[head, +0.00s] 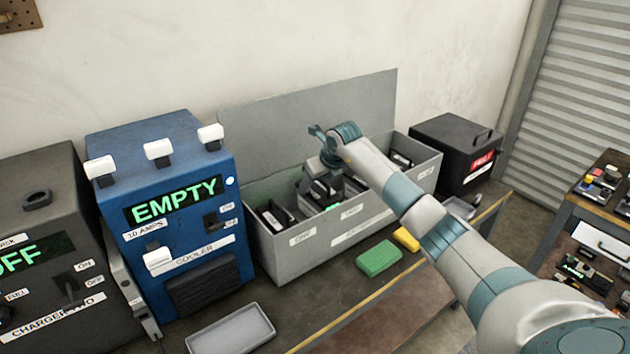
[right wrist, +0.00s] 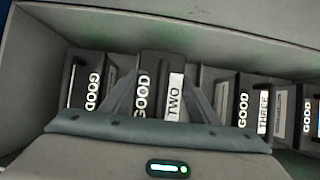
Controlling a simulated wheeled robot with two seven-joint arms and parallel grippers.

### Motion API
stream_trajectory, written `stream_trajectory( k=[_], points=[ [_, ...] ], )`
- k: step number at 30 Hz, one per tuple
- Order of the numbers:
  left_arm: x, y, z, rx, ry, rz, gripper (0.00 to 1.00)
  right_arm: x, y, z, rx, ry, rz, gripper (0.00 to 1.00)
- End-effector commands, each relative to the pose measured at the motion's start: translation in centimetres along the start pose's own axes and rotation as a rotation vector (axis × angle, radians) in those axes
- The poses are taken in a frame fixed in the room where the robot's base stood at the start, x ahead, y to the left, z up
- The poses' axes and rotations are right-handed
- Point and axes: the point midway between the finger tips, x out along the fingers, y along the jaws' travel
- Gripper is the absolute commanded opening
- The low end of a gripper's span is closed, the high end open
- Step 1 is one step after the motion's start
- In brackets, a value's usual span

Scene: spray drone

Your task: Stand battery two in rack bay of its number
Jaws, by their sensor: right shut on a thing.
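Battery two (right wrist: 160,85), dark with GOOD and TWO labels, is between the fingers of my right gripper (right wrist: 165,105) in the right wrist view. In the head view my right gripper (head: 325,188) reaches down into the grey rack (head: 292,262). Battery two looks upright, in line with the other batteries, inside a middle bay. I cannot tell whether it touches the bay floor. Battery three (right wrist: 252,103) stands in the bay to its right, and another GOOD battery (right wrist: 84,85) stands to its left. My left gripper is not in view.
A blue cooler (head: 180,215) reading EMPTY stands left of the rack, with dark charger two (head: 45,255) beyond it. A black box (head: 455,150) is at the right. A green block (head: 379,259), a yellow block (head: 406,239) and a grey tray (head: 230,330) lie in front.

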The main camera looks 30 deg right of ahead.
Motion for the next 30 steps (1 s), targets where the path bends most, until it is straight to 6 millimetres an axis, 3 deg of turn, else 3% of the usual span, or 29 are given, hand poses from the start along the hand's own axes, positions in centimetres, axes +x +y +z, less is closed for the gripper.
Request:
stream_trajectory(
  k=[8, 19, 28, 29, 30],
  points=[
    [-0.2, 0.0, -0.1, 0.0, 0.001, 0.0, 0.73, -0.2, 0.0, 0.3, 0.0, -0.009, 0.0, 0.0],
    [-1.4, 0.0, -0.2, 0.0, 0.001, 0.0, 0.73, 2.5, 0.1, -1.3, 0.001, -0.008, 0.001, 0.0],
    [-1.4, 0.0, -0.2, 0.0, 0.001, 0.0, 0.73, 2.9, 0.0, -1.5, 0.0, -0.009, 0.0, 0.0],
    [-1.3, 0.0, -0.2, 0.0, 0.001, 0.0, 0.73, 3.2, 0.1, -2.0, 0.0, 0.001, 0.0, 0.59],
    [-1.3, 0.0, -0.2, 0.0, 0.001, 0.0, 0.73, 3.2, 0.1, -2.0, -0.001, 0.002, 0.0, 0.69]
  ],
)
